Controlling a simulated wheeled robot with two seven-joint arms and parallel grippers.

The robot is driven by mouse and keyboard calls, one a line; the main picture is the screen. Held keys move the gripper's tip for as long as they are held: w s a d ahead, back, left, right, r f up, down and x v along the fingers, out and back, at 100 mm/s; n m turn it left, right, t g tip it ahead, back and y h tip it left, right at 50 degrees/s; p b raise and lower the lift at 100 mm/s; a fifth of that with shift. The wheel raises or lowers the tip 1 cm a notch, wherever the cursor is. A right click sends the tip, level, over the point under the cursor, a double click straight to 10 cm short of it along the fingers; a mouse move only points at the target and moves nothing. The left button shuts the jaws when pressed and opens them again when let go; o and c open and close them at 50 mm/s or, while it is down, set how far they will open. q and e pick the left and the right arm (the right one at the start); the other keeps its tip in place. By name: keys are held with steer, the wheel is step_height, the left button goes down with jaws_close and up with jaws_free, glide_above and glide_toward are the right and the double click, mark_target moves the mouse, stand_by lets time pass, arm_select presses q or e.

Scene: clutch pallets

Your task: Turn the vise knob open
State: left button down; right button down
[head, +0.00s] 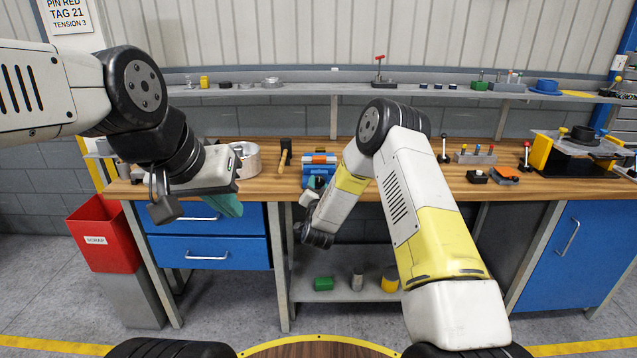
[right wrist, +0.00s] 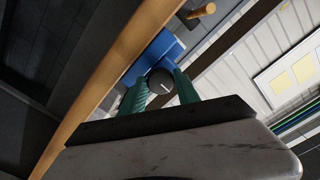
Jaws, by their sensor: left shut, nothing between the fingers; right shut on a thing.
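The blue vise (head: 320,160) stands on the front part of the wooden bench, partly hidden by my right arm in the head view. In the right wrist view its blue body (right wrist: 153,55) lies just beyond the fingers. The round dark grey vise knob (right wrist: 160,82) has a light mark on its face. My right gripper (right wrist: 160,88) has its green fingers on either side of the knob and is shut on it. In the head view the knob cannot be made out. My left gripper (head: 230,206) is shut and empty, with green fingers, at the bench's front edge left of the vise.
Small switches and blocks (head: 475,156) sit to the right. A shelf (head: 300,88) runs along the back.

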steer(key=shift+f+n, duration=0.15)
steer(key=shift+n, duration=0.15)
steer(key=c, duration=0.9)
jaws_free()
steer(key=shift+s, duration=0.1)
steer(key=s, duration=0.7)
steer(key=shift+s, duration=0.35)
